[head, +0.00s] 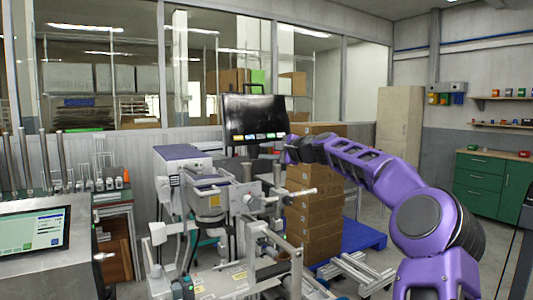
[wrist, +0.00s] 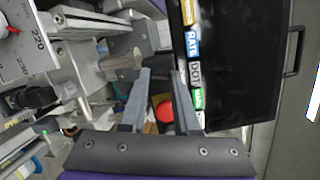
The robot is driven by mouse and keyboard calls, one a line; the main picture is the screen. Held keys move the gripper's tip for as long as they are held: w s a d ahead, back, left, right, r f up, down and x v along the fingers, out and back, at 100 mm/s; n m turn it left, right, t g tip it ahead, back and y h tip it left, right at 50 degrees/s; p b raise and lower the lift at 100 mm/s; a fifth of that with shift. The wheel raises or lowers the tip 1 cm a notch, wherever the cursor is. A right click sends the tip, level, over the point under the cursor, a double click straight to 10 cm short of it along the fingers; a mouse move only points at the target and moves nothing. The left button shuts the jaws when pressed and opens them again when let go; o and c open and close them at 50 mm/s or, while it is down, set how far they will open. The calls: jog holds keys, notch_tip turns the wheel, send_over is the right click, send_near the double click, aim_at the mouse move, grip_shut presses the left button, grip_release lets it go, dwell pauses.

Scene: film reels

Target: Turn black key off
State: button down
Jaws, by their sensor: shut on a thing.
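My gripper (wrist: 161,72) is beside the labelled edge of the black monitor (wrist: 238,60) in the wrist view. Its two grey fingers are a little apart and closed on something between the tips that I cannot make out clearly. I cannot pick out a black key for certain; the tips may hide it. In the head view my gripper (head: 290,152) is small and dark at the end of the purple arm, at the monitor's (head: 255,117) lower right. Coloured labels line the monitor's lower edge.
The film machine (head: 210,200), with metal rails and rollers, stands left of and below my gripper. Stacked cardboard boxes (head: 310,215) and a blue pallet (head: 362,236) are behind the arm. A red round thing (wrist: 165,112) shows between the fingers, farther off.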

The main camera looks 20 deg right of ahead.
jog(key=shift+r+n+g, duration=0.1)
jog(key=shift+n+g, duration=0.2)
jog(key=shift+n, duration=1.3)
jog(key=c, duration=0.9)
grip_release()
jog(key=shift+s+d, duration=0.1)
jog(key=shift+s+d, duration=0.2)
jog(key=shift+s, duration=0.05)
jog(key=b+v, duration=0.3)
jog(key=v, duration=1.3)
jog(key=shift+s+a+r, duration=0.1)
jog(key=shift+s+r, duration=0.15)
jog(key=shift+s, duration=0.1)
